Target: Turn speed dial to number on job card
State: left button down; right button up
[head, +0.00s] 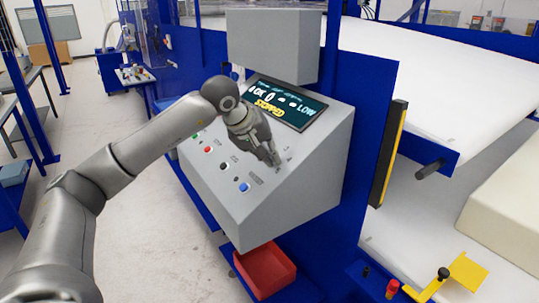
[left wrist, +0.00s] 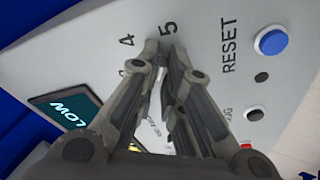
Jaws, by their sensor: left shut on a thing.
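My left gripper (head: 276,161) reaches down to the sloped face of the grey control console (head: 285,215). In the left wrist view its fingers (left wrist: 160,48) are closed together around the speed dial (left wrist: 160,68). Only a thin grey sliver of the dial shows between the fingers; its pointer is hidden. The printed numbers 4 and 5 show just past the fingertips, and other markings are partly covered. I cannot make out a job card. My right gripper is out of view.
A blue button (head: 244,187) sits left of the gripper in the head view, labelled RESET in the wrist view. Black and red (head: 208,150) buttons lie farther up-left. A red bin (head: 264,270) is below the console. A yellow-edged post (head: 388,153) stands at right.

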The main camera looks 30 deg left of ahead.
pick_arm(q)
jog(key=shift+s+f, duration=0.1)
jog(key=shift+f, duration=0.15)
jog(key=c, duration=1.6)
grip_release()
jog(key=shift+o, duration=0.2)
jog(key=v, duration=1.2)
jog(key=shift+r, duration=0.1)
